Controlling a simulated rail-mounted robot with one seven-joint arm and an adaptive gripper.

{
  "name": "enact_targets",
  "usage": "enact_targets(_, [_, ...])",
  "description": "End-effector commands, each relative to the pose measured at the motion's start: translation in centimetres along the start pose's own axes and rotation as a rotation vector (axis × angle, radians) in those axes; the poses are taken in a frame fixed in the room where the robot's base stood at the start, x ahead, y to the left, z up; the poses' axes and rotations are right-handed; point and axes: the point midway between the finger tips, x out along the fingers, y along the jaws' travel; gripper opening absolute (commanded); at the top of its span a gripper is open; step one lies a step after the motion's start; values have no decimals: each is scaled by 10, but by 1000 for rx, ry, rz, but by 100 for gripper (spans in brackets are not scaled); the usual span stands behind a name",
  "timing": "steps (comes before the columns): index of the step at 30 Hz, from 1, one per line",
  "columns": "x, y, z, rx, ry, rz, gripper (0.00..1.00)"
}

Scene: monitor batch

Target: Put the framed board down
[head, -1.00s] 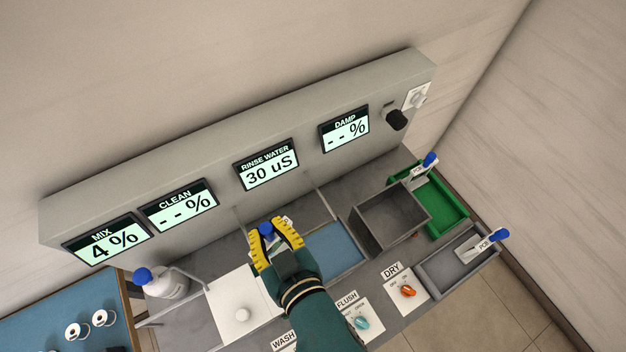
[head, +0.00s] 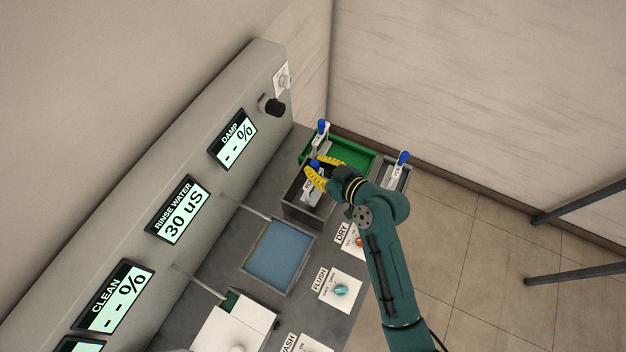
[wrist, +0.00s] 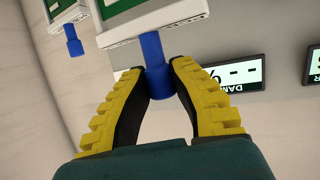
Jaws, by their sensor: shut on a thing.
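My gripper (head: 316,172) is shut on the blue handle (wrist: 154,65) of a white-framed green board (wrist: 165,20). In the head view the held board (head: 311,187) hangs at the open grey box (head: 292,209) by the DRY sign. How deep it sits in the box, and whether it touches it, I cannot tell. A second framed board (head: 320,140) with a blue handle stands in the green tray (head: 362,160) behind; a board like it shows at top left of the wrist view (wrist: 70,12). A third blue-handled board (head: 399,168) stands in the grey tray at right.
The blue-bottomed basin (head: 278,254) is empty of boards. A white lidded unit (head: 235,328) stands at the front left. DRY and FLUSH switches line the front edge.

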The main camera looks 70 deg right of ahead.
Motion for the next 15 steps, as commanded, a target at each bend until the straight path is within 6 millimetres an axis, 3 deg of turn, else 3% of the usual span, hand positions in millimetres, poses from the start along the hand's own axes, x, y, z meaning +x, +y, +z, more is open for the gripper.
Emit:
enact_targets(3, [9,0,23,1,-1,1,0])
enact_targets(12, [26,0,62,2,-1,0,0])
enact_targets(15, [27,0,64,-2,2,2,0])
